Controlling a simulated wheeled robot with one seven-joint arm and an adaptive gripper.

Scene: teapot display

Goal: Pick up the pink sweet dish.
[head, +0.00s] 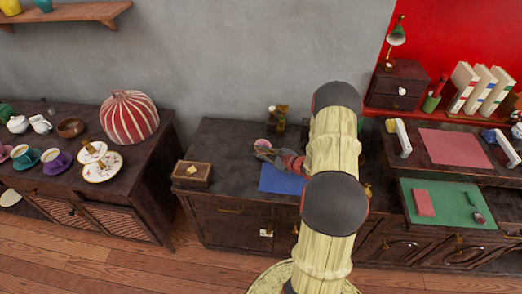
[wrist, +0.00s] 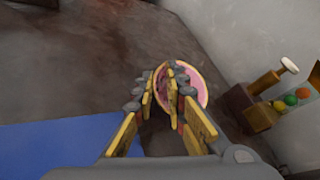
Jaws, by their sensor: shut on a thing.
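The pink sweet dish (wrist: 203,82) is a small round dish with a pale rim and pink inside. In the head view it (head: 261,143) is at the back of the low dark cabinet, at the tip of my gripper (head: 266,153). In the wrist view my gripper (wrist: 172,82) is shut on the dish's near side, with the fingers over part of it. The fingers hide the near rim. I cannot tell whether the dish is clear of the cabinet top.
A blue mat (head: 281,179) lies on the cabinet top (head: 226,150) beside the gripper. A wooden stand with coloured balls (wrist: 262,102) is close to the right of the dish in the wrist view. A wooden box (head: 192,173) sits at the front left.

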